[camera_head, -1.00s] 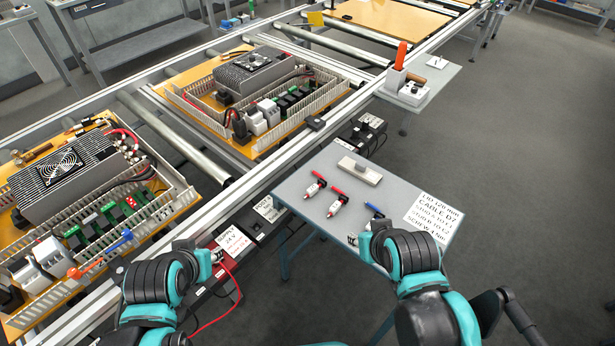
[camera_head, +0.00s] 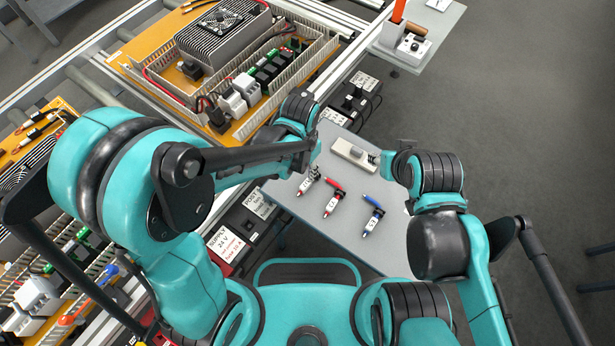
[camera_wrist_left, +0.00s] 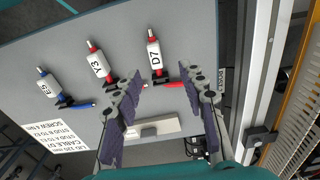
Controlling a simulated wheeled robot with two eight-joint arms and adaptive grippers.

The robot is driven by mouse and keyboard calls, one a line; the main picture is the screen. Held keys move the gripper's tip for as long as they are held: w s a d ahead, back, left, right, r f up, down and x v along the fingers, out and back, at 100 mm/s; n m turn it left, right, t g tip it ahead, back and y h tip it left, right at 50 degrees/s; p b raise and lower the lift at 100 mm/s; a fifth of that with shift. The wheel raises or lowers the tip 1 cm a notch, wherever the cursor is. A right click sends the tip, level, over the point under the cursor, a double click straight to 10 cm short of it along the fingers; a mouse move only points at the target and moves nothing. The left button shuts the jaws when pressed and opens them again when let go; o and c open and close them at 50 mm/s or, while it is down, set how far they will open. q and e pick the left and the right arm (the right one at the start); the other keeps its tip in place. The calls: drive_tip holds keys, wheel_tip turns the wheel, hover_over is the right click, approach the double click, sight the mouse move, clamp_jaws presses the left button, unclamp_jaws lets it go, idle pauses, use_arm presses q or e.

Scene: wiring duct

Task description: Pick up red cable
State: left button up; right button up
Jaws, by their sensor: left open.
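Two cable pieces with red ends lie on the grey table (camera_head: 385,250): one marked D7 (camera_wrist_left: 155,58) and one marked Y3 (camera_wrist_left: 98,62). In the head view they are the left red cable (camera_head: 305,186) and the middle red cable (camera_head: 334,203). A blue-ended cable (camera_head: 372,216) lies to their right. My left gripper (camera_head: 314,172) is open over the table. In the left wrist view its fingers (camera_wrist_left: 163,75) point at D7, whose red end lies between them; contact is not visible. My right gripper (camera_head: 377,158) is small and dark near the white block; its jaws are unclear.
A printed sheet (camera_wrist_left: 55,145) lies on the table in the wrist view.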

sight(307, 182)
use_arm(q)
drive_tip(key=f, duration=0.1)
drive_tip(key=f+b, duration=0.1)
drive_tip(key=f, duration=0.1)
drive_tip(key=shift+s+d+f, duration=0.1)
drive_tip(key=shift+d+f, duration=0.15)
drive_tip(key=shift+d, duration=0.15)
drive_tip(key=shift+f+b, duration=0.3)
drive_tip(key=shift+b, duration=0.1)
drive_tip(key=f+b, duration=0.1)
drive_tip(key=f, duration=0.2)
drive_tip(key=f+b, duration=0.1)
drive_tip(key=shift+w+d+f+b, duration=0.2)
drive_tip(key=shift+w+d+b, duration=0.1)
drive_tip(key=shift+w, duration=0.05)
drive_tip(key=shift+r, duration=0.1)
clamp_jaws()
